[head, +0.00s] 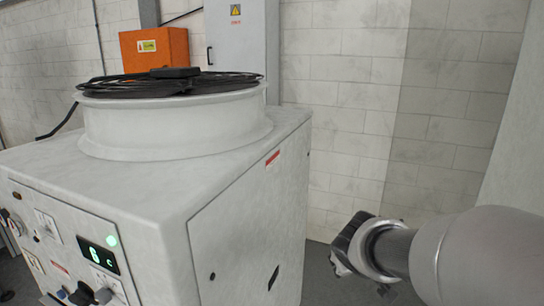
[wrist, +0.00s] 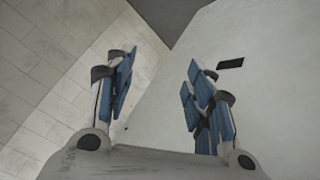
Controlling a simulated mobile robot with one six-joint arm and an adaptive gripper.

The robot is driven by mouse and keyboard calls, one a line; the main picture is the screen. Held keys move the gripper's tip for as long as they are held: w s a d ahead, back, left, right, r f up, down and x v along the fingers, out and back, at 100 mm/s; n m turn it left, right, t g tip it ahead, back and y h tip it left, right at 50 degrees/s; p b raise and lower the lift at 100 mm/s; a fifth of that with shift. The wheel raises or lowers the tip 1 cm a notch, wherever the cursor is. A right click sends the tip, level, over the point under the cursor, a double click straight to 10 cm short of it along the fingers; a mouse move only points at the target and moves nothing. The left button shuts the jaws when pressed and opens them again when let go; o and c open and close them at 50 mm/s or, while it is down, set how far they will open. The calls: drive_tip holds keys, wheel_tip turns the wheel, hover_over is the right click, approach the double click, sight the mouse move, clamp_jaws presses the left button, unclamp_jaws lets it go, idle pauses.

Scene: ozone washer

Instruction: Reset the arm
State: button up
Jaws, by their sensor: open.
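My arm reaches in from the right edge of the head view. My gripper (head: 350,245) is at its end, to the right of the white washer cabinet (head: 255,225) and apart from it in the picture. In the wrist view my gripper (wrist: 160,88) shows two fingers with blue pads, spread wide apart with nothing between them. Behind the fingers the wrist view shows a pale cabinet side with a dark slot (wrist: 230,63), and a block wall on the left.
An orange box (head: 155,48) and a grey electrical cabinet (head: 240,40) stand behind. A block wall (head: 345,110) closes the back.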

drive_tip(key=s+r+m+g, duration=0.2)
drive_tip(key=s+r, duration=0.1)
drive_tip(key=s, duration=1.2)
drive_tip(key=s+a+f+y, duration=0.1)
drive_tip(key=s+a, duration=0.1)
drive_tip(key=s, duration=0.4)
drive_tip(key=s+a+g+y, duration=0.1)
drive_tip(key=s+a, duration=0.1)
drive_tip(key=s, duration=0.4)
drive_tip(key=shift+s+f+m+y, duration=0.35)
drive_tip(key=shift+f+m+y, duration=0.05)
drive_tip(key=shift+a, duration=0.15)
